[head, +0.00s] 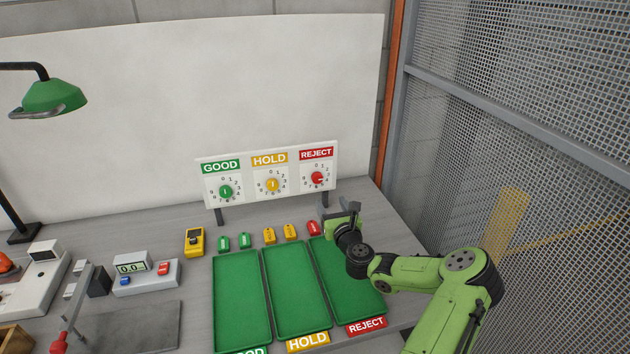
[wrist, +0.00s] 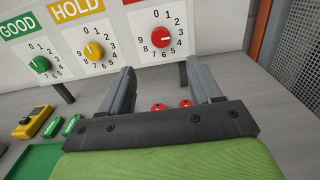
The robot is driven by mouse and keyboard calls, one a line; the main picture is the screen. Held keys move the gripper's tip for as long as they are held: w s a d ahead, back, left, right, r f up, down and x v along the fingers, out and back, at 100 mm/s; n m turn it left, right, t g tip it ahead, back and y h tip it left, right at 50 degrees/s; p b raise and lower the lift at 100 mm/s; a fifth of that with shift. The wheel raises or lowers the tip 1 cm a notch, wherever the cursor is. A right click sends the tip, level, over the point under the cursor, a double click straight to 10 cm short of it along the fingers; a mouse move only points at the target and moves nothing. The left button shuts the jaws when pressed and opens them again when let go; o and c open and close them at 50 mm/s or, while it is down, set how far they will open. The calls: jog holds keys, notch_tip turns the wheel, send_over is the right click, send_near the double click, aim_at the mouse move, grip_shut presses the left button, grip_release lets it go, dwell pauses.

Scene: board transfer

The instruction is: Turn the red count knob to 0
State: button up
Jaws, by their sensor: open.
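The red count knob (head: 317,178) is on the dial under the REJECT label, at the right end of the white panel. In the wrist view the red knob (wrist: 160,37) shows a white mark pointing right, toward about 3 or 4; the exact digit is hard to tell. The 0 is at the top of its dial. My gripper (head: 340,213) is in front of and below this dial, apart from it. Its two fingers (wrist: 160,66) are spread with nothing held between them, and the knob appears beyond and above the fingertips.
The yellow knob (head: 272,184) and green knob (head: 225,191) are to the left on the same panel. Red tags (wrist: 158,107) lie on the bench below the dial. Green trays (head: 240,300) fill the bench front. A mesh fence (head: 530,120) stands at the right.

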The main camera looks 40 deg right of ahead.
aim_at(318, 179)
jog(key=x, duration=1.3)
jog(key=shift+f, duration=0.1)
jog(key=c, duration=1)
